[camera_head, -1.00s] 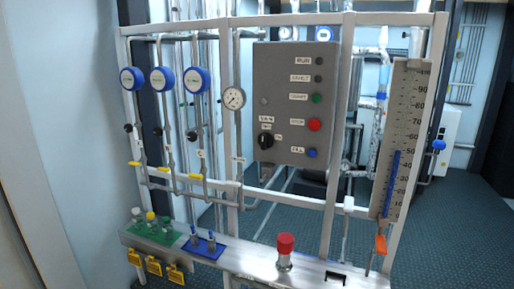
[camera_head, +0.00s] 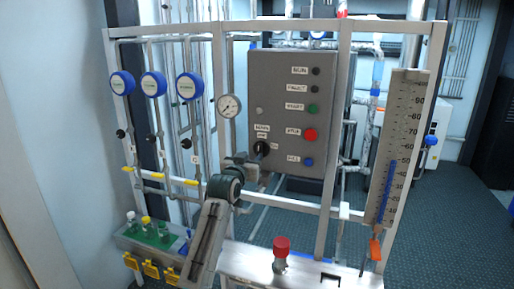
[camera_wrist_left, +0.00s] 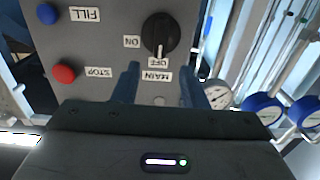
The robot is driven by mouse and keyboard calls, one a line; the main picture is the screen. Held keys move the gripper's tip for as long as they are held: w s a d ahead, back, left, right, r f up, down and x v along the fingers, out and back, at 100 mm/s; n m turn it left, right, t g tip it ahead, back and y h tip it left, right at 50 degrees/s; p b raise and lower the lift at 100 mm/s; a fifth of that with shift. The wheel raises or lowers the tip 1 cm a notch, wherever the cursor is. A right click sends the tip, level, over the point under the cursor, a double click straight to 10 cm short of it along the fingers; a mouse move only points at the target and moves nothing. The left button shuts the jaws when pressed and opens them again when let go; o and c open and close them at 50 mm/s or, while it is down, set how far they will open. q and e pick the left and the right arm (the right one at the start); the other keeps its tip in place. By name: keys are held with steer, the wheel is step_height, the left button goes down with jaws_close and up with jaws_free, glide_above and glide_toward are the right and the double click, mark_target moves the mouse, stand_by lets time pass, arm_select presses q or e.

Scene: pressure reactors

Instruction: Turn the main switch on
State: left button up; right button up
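The main switch is a black rotary knob (camera_head: 262,148) at the lower left of the grey control box (camera_head: 292,75). In the left wrist view, which shows the panel upside down, the knob (camera_wrist_left: 161,34) has a white mark pointing at the OFF label; the ON label (camera_wrist_left: 132,41) is beside it. My left gripper (camera_head: 247,163) is just in front of the knob, slightly below and left of it in the head view. Its two blue fingers (camera_wrist_left: 158,87) are apart with nothing between them, and the knob lies beyond their tips. My right gripper is out of view.
The box also carries a red STOP button (camera_head: 310,134), a blue FILL button (camera_head: 308,161) and a green button (camera_head: 312,108). A pressure gauge (camera_head: 229,106) is left of the box. White frame posts stand around it. A red-topped knob (camera_head: 282,247) stands on the lower shelf.

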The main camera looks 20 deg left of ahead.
mark_target(259, 149)
arm_select(q)
steer(key=w+p, duration=0.2)
steer(key=w, duration=0.4)
steer(key=shift+w+d, duration=0.15)
steer(key=shift+w, duration=0.2)
jaws_close()
